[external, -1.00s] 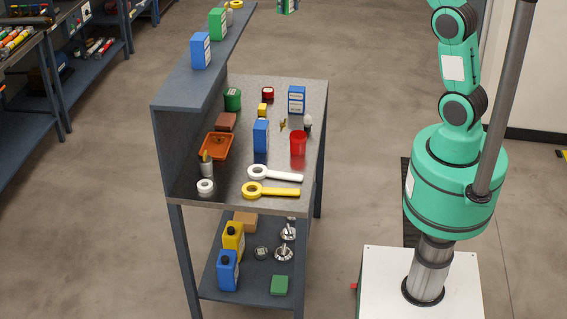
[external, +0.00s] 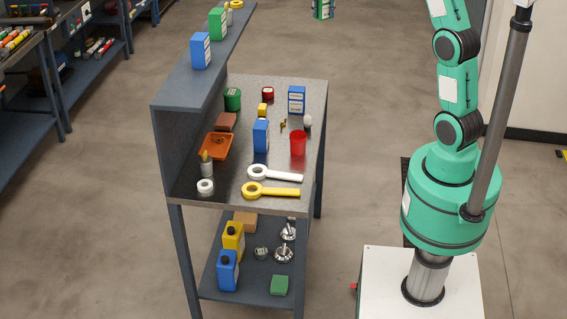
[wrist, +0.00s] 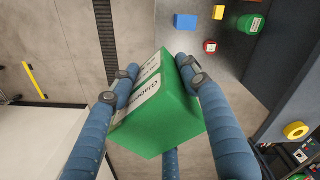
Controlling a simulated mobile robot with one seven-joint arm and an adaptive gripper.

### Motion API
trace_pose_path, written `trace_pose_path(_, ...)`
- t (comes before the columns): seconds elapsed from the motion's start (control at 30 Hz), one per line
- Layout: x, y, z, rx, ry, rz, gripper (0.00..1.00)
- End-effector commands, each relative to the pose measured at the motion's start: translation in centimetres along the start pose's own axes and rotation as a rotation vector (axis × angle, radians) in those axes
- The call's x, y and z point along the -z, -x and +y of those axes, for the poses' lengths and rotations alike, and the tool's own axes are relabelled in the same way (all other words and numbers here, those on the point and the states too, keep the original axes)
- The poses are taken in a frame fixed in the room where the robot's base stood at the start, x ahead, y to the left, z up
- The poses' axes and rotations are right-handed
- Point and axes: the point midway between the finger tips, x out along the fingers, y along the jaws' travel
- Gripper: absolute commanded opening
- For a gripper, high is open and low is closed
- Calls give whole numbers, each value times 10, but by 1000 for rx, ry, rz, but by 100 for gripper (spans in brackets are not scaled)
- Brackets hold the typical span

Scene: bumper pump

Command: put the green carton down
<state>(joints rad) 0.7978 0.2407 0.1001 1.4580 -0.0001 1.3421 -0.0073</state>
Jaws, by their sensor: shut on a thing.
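My gripper (wrist: 157,78) is shut on a green carton (wrist: 165,124), with fingers pressed on both sides of it. The carton has a white label and fills the middle of the wrist view, tilted. In the external view a green carton (external: 322,9) shows at the top edge, above the floor and right of the workbench; it appears to be the held one. My gripper is out of that picture. Another green carton (external: 217,24) stands on the raised shelf, beside a blue carton (external: 200,51).
The grey bench top (external: 285,90) holds a blue box (external: 296,99), a red cup (external: 298,143), an orange tray (external: 216,146) and white and yellow tools at its front. A yellow roll (wrist: 295,130) lies on the raised shelf. Open floor lies right of the bench.

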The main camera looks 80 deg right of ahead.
Motion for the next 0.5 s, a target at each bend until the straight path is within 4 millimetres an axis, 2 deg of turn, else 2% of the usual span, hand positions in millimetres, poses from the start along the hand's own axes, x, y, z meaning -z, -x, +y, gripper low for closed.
trace_pose_path(0.17,-2,-60,0,0,0,-5,1)
trace_pose_path(0.5,-2,-201,0,0,0,-6,1)
